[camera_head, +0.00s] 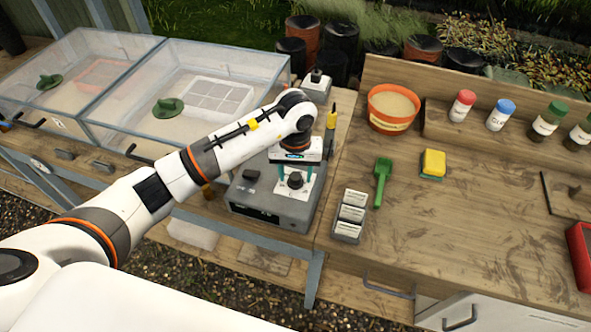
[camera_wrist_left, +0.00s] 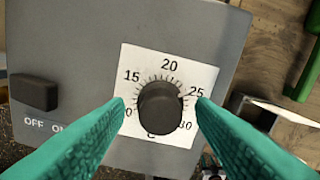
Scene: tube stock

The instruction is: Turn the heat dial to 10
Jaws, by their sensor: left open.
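In the left wrist view the scale reads 15, 20 and 25, with 30 at lower right; the number at lower left is partly hidden by a finger. The knob's pointer seems to face near 25, but is hard to make out. My left gripper (camera_head: 295,177) is over the dial, its teal fingers open on either side of the knob, with gaps visible. The right gripper is out of view.
A black switch (camera_wrist_left: 35,92) marked OFF sits left of the dial. A label holder (camera_head: 349,215), green scoop (camera_head: 382,181) and yellow sponge (camera_head: 433,163) lie to the right. Clear propagator boxes (camera_head: 196,65) stand left, and an orange pot (camera_head: 393,108) stands behind.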

